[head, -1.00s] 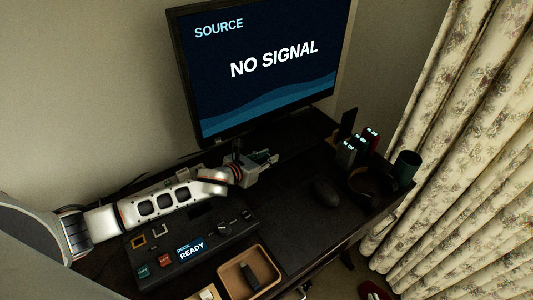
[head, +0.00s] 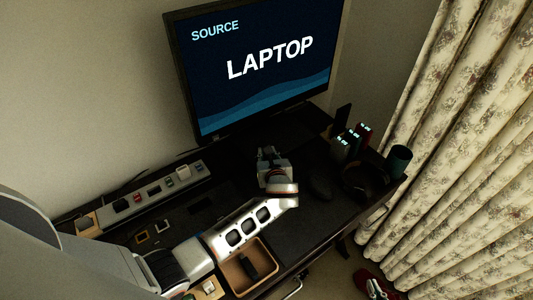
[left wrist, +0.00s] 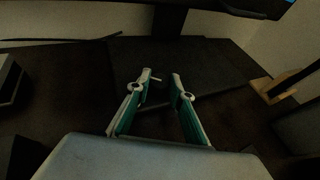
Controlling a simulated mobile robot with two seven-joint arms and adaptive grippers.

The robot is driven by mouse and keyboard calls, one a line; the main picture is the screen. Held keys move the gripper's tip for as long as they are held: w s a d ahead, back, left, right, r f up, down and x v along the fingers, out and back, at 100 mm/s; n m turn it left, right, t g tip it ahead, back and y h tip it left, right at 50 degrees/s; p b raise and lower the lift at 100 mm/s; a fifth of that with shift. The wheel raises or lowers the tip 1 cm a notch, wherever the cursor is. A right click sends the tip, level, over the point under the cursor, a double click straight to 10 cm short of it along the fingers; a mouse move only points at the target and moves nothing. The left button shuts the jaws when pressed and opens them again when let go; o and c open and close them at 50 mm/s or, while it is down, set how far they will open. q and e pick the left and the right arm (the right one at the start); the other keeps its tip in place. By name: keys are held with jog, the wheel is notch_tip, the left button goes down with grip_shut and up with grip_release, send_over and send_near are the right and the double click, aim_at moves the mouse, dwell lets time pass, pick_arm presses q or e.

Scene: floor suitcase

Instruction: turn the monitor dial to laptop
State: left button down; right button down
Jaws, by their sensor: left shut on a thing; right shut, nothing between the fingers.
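The monitor (head: 262,70) stands at the back of the desk, and its screen reads "SOURCE LAPTOP". My left gripper (head: 268,155) is over the desk in front of it, seen mostly from behind. The left wrist view shows its teal fingers (left wrist: 161,82) close together over a dark surface, with a narrow gap. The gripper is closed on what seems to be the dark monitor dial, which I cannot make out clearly.
A power strip (head: 150,193) lies along the back left. A tan tray (head: 236,282) with a dark item is beside my left arm. A mouse (head: 320,188), headphones (head: 362,190) and a green cup (head: 399,162) are at right, near the curtain (head: 450,150).

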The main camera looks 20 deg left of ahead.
pick_arm(q)
jog(key=shift+n+g+y, duration=0.3)
jog(key=shift+n+y, duration=0.1)
jog(key=shift+y, duration=0.1)
jog(key=c, duration=1.8)
grip_release()
jog(key=shift+w, duration=0.1)
jog(key=shift+v, duration=3.8)
